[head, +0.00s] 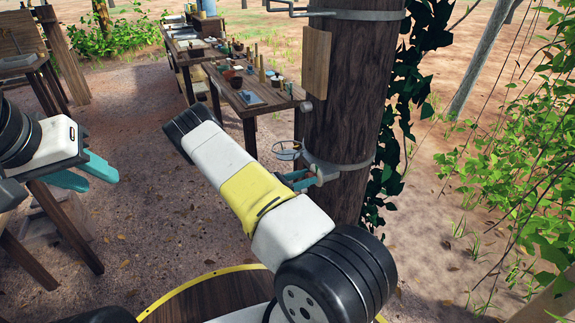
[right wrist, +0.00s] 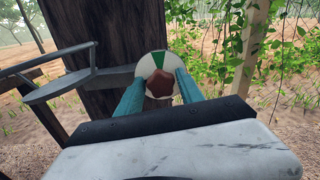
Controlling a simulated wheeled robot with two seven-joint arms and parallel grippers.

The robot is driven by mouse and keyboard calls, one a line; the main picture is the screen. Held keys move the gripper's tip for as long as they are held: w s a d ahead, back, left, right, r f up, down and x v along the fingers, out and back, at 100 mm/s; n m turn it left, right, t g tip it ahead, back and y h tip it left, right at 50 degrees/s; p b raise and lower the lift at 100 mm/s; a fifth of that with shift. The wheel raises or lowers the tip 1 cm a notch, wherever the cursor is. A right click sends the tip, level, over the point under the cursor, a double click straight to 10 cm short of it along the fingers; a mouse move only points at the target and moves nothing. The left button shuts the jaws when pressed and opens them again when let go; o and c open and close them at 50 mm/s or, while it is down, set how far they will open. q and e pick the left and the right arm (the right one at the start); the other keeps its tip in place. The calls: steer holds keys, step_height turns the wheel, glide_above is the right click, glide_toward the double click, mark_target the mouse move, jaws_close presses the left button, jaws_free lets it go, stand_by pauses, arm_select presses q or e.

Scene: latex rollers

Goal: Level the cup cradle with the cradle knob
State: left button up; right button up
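The cup cradle (head: 287,151), a thin grey metal ring, stands out to the left of a dark trunk; it shows larger in the right wrist view (right wrist: 70,86). There its arm slopes down to the left, but I cannot tell its true tilt. The cradle knob (right wrist: 158,83) is brown and faceted, before a white disc with a green wedge (right wrist: 155,62). My right gripper (right wrist: 160,82) has its teal fingers on both sides of the knob, apparently touching it. The head view shows this gripper (head: 298,180) at the trunk bracket. My left gripper (head: 92,178) is open and empty at far left.
The trunk (head: 341,100) carries metal bands and a wooden board (head: 315,62). Workbenches (head: 255,105) with small items stand behind. A wooden stand (head: 60,225) is below my left gripper. Green vines hang right of the trunk. Bare ground lies between the arms.

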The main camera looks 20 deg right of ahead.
jaws_close()
steer(key=shift+m, duration=0.4)
steer(key=m, duration=1.8)
steer(key=shift+s+f, duration=0.3)
steer(key=shift+m, duration=0.4)
steer(key=shift+o, duration=2.3)
jaws_free()
